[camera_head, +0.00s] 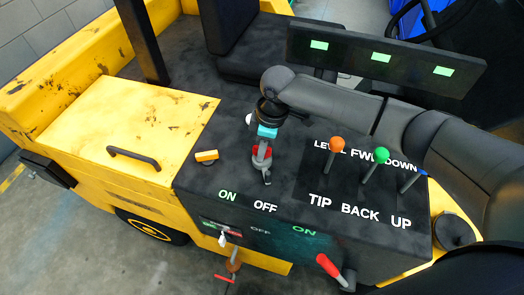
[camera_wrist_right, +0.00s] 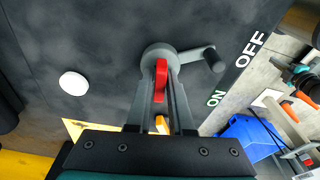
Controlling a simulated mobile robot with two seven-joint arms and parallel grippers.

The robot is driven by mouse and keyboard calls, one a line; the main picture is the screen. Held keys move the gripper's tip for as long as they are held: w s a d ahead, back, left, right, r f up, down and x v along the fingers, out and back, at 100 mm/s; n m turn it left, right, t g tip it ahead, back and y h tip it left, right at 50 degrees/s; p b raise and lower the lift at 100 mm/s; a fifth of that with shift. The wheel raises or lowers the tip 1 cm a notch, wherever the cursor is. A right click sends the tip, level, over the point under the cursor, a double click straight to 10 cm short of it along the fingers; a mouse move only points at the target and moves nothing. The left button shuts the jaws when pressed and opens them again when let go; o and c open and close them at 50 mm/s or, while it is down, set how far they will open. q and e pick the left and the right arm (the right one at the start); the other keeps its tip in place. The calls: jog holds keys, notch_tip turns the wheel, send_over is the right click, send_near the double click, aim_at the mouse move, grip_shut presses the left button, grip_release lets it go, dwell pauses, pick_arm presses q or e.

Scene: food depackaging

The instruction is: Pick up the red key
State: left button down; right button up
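The red key (camera_wrist_right: 161,80) stands in a round grey switch (camera_wrist_right: 158,52) on the dark console top. In the head view the key (camera_head: 262,152) shows as a red patch under my right gripper (camera_head: 263,158). My right gripper points down at it. In the right wrist view its two fingers (camera_wrist_right: 164,85) lie close on both sides of the key, with little or no gap, and appear shut on it. A grey lever with a dark knob (camera_wrist_right: 214,60) extends from the switch, beside the fingers. My left gripper is not in view.
Orange (camera_head: 337,144) and green (camera_head: 382,155) knobbed levers stand right of the switch. A yellow block (camera_head: 207,156) lies on the console at left, near the yellow hood (camera_head: 130,120) with its black handle. A red-handled lever (camera_head: 329,266) sticks out at the front.

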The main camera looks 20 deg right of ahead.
grip_shut()
dwell(0.3)
notch_tip(320, 180, up, 20)
jog(key=shift+p, duration=0.45)
dwell(0.3)
jog(key=shift+p, duration=0.8)
